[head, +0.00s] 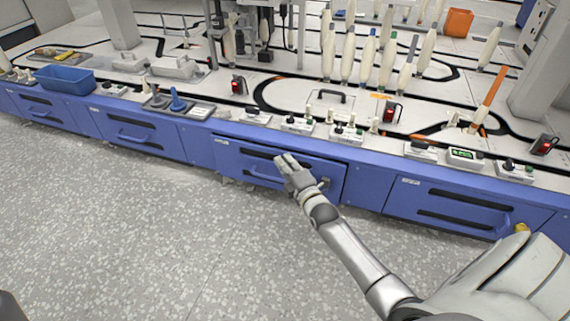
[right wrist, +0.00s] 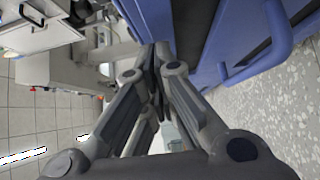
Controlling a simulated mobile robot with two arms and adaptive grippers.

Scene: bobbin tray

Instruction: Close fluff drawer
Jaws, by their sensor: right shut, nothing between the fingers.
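The blue drawer (head: 232,162) in the middle of the bench front has dark slots and a blue handle. Its front seems to stand slightly out from the panels beside it, but I cannot tell how far. My right gripper (head: 284,160) is shut and empty, in front of this drawer, covering part of its handle and slots. I cannot tell whether the fingertips touch it. In the right wrist view the closed fingers (right wrist: 155,55) point along a blue front, with a blue handle (right wrist: 280,38) at right. My left gripper is out of view.
Similar blue drawers (head: 130,128) and (head: 455,205) flank this one. The bench top (head: 300,95) carries white bobbins (head: 368,58), small switch boxes and a blue bin (head: 64,80). The speckled floor (head: 130,240) in front is clear.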

